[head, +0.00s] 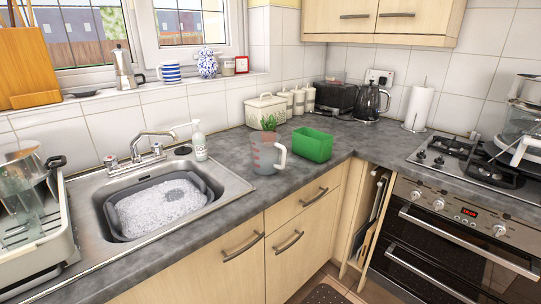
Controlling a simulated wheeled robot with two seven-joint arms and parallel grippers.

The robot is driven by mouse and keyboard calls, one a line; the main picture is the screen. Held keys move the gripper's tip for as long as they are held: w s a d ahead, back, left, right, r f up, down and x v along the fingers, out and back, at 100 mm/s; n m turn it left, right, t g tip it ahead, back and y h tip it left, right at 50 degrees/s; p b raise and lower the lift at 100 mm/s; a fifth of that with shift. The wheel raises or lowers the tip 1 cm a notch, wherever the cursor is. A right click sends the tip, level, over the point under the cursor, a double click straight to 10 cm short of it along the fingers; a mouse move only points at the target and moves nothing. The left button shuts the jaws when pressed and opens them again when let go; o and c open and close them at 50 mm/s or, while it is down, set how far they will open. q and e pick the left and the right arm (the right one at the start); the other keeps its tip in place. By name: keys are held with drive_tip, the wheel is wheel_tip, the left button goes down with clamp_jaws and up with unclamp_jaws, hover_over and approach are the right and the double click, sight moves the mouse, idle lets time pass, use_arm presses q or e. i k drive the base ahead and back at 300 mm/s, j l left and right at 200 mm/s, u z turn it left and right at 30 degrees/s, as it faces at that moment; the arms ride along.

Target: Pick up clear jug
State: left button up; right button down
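The clear jug (266,157) stands upright on the grey worktop, to the right of the sink and just left of a green tub. It has red markings on its side and a pale handle on its right. A small plant (268,122) shows at its top edge; I cannot tell if it is in the jug or behind it. Neither of my grippers is in the head view.
The green tub (312,145) is close to the jug's right. The sink (158,207) holds a grey basin of suds. A soap bottle (199,142), a cream bread bin (265,109) and a kettle (370,101) stand further back. Worktop (240,202) in front of the jug is clear.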

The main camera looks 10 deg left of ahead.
sight(265, 147)
drive_tip(key=i+l+u, duration=0.1)
drive_tip(key=i+l, duration=0.75)
drive_tip(key=i, duration=0.15)
